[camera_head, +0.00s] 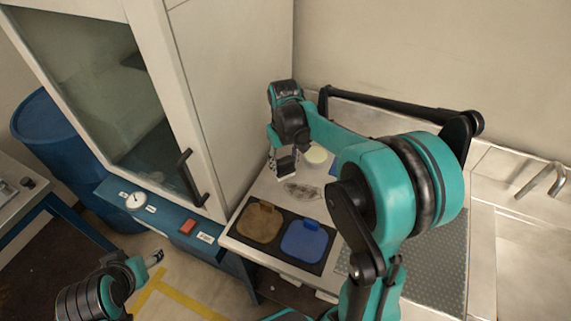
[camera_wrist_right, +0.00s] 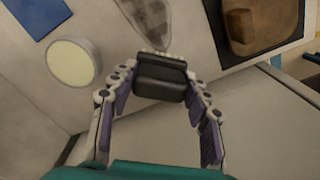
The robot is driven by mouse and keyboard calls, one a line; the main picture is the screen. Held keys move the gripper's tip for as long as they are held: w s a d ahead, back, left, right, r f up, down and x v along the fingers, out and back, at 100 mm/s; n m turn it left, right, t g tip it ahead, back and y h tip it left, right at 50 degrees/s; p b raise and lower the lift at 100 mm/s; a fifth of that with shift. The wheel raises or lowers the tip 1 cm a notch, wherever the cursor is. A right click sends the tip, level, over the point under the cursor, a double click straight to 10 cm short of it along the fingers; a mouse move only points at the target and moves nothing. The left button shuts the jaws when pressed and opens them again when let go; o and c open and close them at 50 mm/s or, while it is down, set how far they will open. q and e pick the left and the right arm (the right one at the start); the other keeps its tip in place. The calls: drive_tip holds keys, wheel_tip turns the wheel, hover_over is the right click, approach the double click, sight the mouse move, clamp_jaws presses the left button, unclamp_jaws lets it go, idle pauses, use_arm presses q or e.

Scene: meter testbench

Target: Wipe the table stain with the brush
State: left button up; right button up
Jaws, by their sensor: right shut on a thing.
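My right gripper (camera_head: 282,163) is above the white table near the cabinet. In the right wrist view, it (camera_wrist_right: 160,82) is shut on a dark brush (camera_wrist_right: 161,70) with pale bristles along its far edge. The grey, smudged stain (camera_head: 304,190) lies on the tabletop, just right of and nearer than the gripper in the head view. In the wrist view the stain (camera_wrist_right: 146,18) shows beyond the bristles, partly cut off by the frame. I cannot tell whether the bristles touch the table. My left gripper (camera_head: 155,259) is low at the left, away from the table; its jaws are too small to read.
A brown container (camera_head: 260,222) and a blue container (camera_head: 304,241) sit in a dark tray at the table's front. A round pale dish (camera_head: 317,154) stands behind the stain. The tall cabinet (camera_head: 238,100) borders the table's left side. A sink with a faucet (camera_head: 545,180) is at right.

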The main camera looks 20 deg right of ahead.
sight(285, 160)
drive_tip(key=shift+w+r+p, duration=0.1)
drive_tip(key=shift+r+p, duration=0.2)
drive_tip(key=shift+r, duration=0.3)
drive_tip(key=shift+r+p, duration=0.95)
drive_tip(key=shift+r, duration=0.35)
